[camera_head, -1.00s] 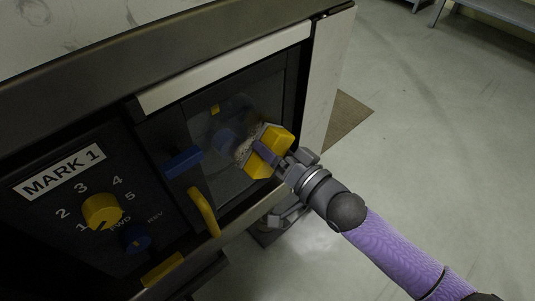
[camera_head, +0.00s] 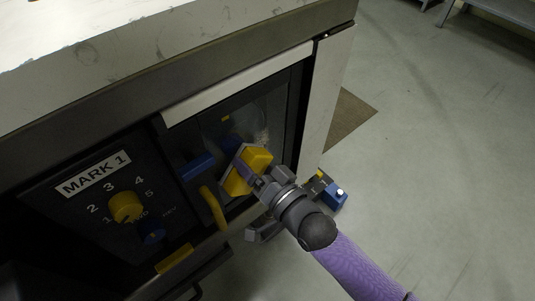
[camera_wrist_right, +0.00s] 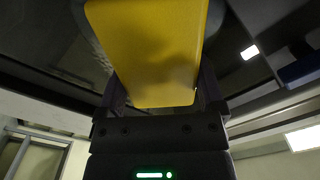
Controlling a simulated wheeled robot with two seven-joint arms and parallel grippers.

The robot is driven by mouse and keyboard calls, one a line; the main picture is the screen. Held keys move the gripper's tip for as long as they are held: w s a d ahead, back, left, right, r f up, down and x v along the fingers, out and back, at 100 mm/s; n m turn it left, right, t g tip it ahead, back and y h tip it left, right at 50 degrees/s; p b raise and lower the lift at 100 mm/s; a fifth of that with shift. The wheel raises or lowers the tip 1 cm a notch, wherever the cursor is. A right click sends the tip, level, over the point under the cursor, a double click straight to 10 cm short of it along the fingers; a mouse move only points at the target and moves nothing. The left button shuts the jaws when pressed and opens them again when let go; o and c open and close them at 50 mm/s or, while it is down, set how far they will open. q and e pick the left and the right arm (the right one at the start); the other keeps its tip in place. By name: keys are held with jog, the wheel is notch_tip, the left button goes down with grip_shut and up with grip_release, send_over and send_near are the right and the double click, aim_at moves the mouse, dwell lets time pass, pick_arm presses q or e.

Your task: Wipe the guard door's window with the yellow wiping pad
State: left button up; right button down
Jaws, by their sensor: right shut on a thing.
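My right gripper (camera_head: 262,179) is shut on the yellow wiping pad (camera_head: 257,159) in the head view. The pad is tilted and is at the lower part of the guard door's dark window (camera_head: 221,127); whether it touches the pane I cannot tell. A pale smudge shows on the window just above and right of the pad. In the right wrist view the yellow pad (camera_wrist_right: 148,50) fills the top middle, between the fingers. A yellow door handle (camera_head: 213,208) is left of and below the pad. My left gripper is not in view.
A blue block (camera_head: 197,167) juts out left of the window. The control panel has a yellow dial (camera_head: 125,207) and a blue knob (camera_head: 154,235). A blue and yellow object (camera_head: 333,195) shows low behind my right wrist. Open floor (camera_head: 440,170) lies to the right.

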aim_at(271, 133)
jog(key=shift+s+a, duration=0.1)
jog(key=shift+a, duration=0.05)
jog(key=shift+r, duration=0.15)
jog(key=shift+a+r+p, duration=0.1)
jog(key=shift+r+p, duration=0.7)
jog(key=shift+r, duration=0.05)
jog(key=shift+w+d+f, duration=0.15)
jog(key=shift+w+d, duration=0.05)
jog(key=shift+w+d+f+b, duration=0.1)
jog(key=shift+w+d+b, duration=0.4)
jog(key=shift+d, duration=0.35)
jog(key=shift+w+d, duration=0.5)
jog(key=shift+d, duration=0.1)
jog(key=shift+w+d+f+b, duration=0.1)
jog(key=shift+w+d+b, duration=0.2)
jog(key=shift+w+d, duration=0.25)
jog(key=shift+w+d+b, duration=0.25)
jog(key=shift+w+d, duration=0.05)
jog(key=shift+d, duration=0.35)
jog(key=shift+w+d, duration=0.1)
jog(key=shift+d, duration=0.1)
jog(key=shift+r, duration=0.2)
